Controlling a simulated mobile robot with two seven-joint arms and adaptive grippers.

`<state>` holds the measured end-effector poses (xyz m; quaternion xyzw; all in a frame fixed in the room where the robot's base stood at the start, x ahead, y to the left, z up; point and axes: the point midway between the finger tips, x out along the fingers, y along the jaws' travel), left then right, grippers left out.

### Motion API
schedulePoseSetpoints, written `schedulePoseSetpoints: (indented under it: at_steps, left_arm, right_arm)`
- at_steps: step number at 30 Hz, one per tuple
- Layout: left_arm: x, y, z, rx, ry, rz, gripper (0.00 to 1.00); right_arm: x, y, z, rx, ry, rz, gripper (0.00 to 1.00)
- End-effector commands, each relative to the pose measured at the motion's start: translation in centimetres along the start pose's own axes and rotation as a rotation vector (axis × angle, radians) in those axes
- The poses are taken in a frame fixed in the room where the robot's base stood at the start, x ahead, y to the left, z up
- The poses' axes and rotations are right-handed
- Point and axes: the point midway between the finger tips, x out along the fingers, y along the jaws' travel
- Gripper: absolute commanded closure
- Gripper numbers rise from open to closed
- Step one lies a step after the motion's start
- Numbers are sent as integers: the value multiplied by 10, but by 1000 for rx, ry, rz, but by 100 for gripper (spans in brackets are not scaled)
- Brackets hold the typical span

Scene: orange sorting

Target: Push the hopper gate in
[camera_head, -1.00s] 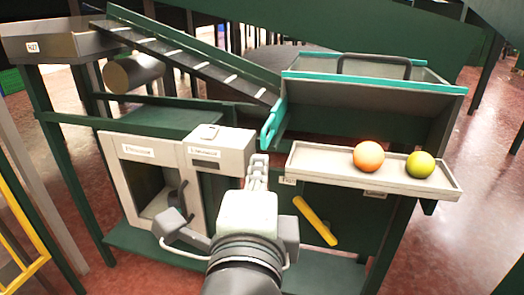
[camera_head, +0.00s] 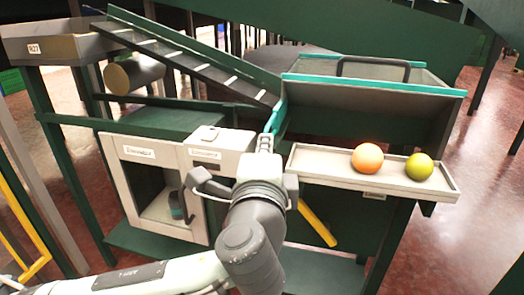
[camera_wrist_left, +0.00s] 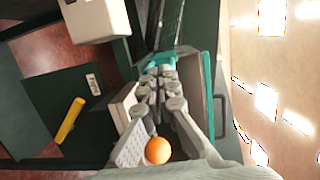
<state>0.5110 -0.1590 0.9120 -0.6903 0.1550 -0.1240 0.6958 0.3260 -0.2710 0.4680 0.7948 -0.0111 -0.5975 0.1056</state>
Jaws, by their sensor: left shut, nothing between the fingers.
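The hopper (camera_head: 380,105) is a dark green bin with a teal rim, at the right of the head view. The hopper gate (camera_head: 277,116) is a teal piece at the hopper's left side, by the foot of the chute; it also shows in the left wrist view (camera_wrist_left: 160,61). My left gripper (camera_head: 266,140) is shut and empty, with its fingertips at the gate's near lower end, which they partly hide. In the left wrist view the fingers (camera_wrist_left: 158,76) point at the teal piece; I cannot tell whether they touch it.
A shallow tray (camera_head: 310,167) holds an orange (camera_head: 368,158) and a yellow-green fruit (camera_head: 419,166), right of my gripper. A slatted chute (camera_head: 200,66) slopes down to the hopper. An open-fronted pale cabinet (camera_head: 133,190) stands left. A yellow bar (camera_head: 318,224) is below the tray.

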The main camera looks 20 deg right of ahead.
Motion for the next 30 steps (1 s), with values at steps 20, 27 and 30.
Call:
schedulePoseSetpoints:
  at_steps: [20, 27, 30]
  left_arm:
    - [81, -5, -15, 1, 0, -2, 100]
    - [72, -5, -16, -1, 2, -3, 100]
    - [56, -4, -16, -1, 2, -1, 100]
  right_arm:
    - [1, -2, 0, 2, 1, -4, 100]
    - [2, -2, 2, 1, -2, -5, 100]
    - [1, -2, 1, 1, -1, -4, 100]
